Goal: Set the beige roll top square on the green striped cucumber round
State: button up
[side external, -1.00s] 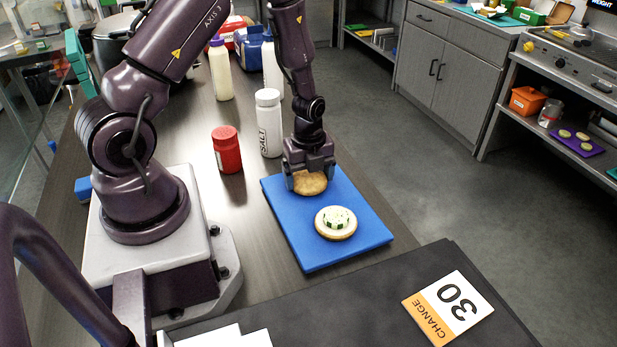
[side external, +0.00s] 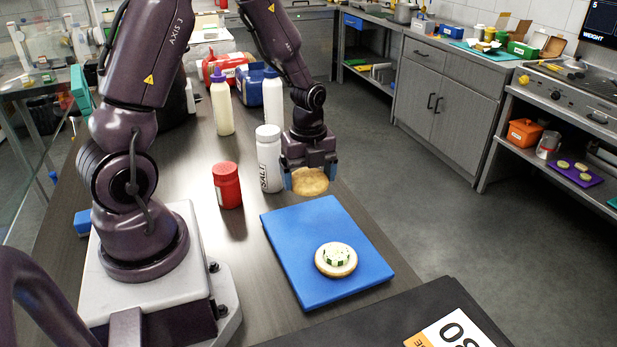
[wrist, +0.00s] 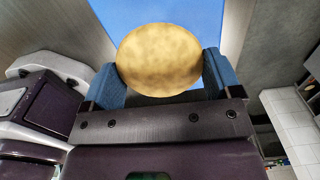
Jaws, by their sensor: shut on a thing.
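My gripper (side external: 310,181) is shut on the beige roll top (side external: 309,181) and holds it above the far end of the blue board (side external: 300,235). In the wrist view the roll top (wrist: 160,60) sits between the two blue fingers and looks about level. The green striped cucumber round (side external: 336,254) lies near the front of the board, on a pale layer over a beige roll base (side external: 334,272). The gripper and roll top are behind and above this stack, apart from it. The stack does not show in the wrist view.
A white salt container (side external: 269,160) stands just left of my gripper, and a red jar (side external: 227,186) is farther left. Several bottles stand behind. A black surface with a number card (side external: 455,332) is at the front. The board between gripper and stack is bare.

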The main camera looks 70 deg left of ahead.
jog(key=shift+w+d, duration=0.15)
jog(key=shift+d, duration=0.2)
jog(key=w+d+m, duration=0.1)
jog(key=d+m, duration=0.1)
jog(key=d, duration=0.5)
send_over(337, 252)
jog(key=shift+f, duration=0.25)
jog(key=shift+n, duration=0.6)
jog(key=shift+f, duration=2.5)
jog(key=shift+f, duration=0.6)
